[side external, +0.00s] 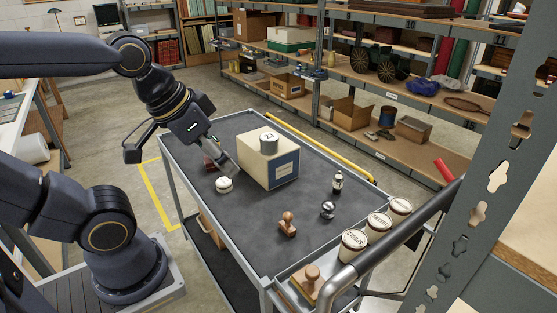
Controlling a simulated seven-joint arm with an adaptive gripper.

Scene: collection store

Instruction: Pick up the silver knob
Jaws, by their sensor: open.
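A shiny silver knob (327,209) sits on the dark top of the cart (260,235), right of the middle. A small silver and dark upright piece (338,181) stands just behind it. My gripper (223,166) is open, over the left part of the cart top and well left of the knob. I see nothing held between the fingers.
A cream box (256,171) with a white-topped cylinder marked 23 (269,141) stands mid-cart. A wooden stamp (287,224) stands left of the knob. Labelled cups (377,225) and another wooden stamp (311,279) are at the front right, near a dark rail (400,230). Front-left cart top is clear.

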